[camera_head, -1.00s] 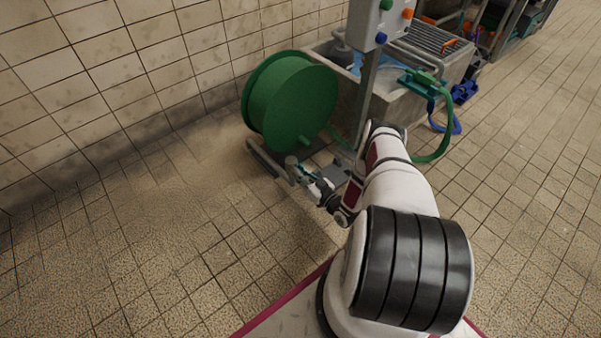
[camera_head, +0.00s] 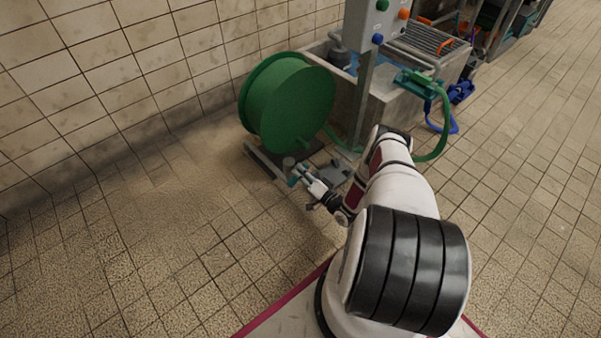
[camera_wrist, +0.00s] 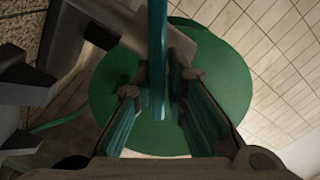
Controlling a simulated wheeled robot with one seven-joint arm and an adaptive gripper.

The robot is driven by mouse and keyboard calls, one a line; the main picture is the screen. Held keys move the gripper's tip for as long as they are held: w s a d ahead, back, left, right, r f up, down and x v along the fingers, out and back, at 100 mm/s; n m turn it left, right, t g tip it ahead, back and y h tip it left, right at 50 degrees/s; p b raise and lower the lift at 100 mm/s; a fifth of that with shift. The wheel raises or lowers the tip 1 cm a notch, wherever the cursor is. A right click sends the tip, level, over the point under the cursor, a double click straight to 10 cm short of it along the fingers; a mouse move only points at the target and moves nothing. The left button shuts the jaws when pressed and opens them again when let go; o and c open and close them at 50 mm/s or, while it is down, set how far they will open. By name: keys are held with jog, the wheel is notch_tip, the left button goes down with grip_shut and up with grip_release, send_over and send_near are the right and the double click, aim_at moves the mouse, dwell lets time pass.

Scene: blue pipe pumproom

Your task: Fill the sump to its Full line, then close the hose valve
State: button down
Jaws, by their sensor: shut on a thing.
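The concrete sump (camera_head: 382,113) stands at the upper middle, with blue water (camera_head: 352,66) in the part that shows. I cannot make out its Full line or exact level. A green hose (camera_head: 436,148) runs between its right side and the reel. The hose valve (camera_head: 289,163) is on the low frame by the reel, small and partly hidden by my gripper (camera_head: 300,178). In the wrist view, an upright teal lever (camera_wrist: 157,45) stands between the fingers of my gripper (camera_wrist: 160,85), which is shut on it.
A large green hose reel (camera_head: 290,105) stands close beyond my gripper, against the tiled wall. A grey control box (camera_head: 376,20) on a post stands in front of the sump. Blue fittings (camera_head: 460,92) lie right of the sump. The floor at left is clear.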

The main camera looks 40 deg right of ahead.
jog(key=m, duration=0.3)
jog(key=f+m, duration=0.1)
jog(key=shift+s+d, duration=0.15)
jog(key=shift+d, duration=0.15)
jog(key=shift+a+f+m, duration=0.1)
jog(key=shift+f+m, duration=0.15)
jog(key=shift+m, duration=1.25)
jog(key=shift+a, duration=0.1)
jog(key=c, duration=1.7)
grip_release()
jog(key=shift+f, duration=0.1)
jog(key=s, duration=1.2)
jog(key=shift+d, duration=0.25)
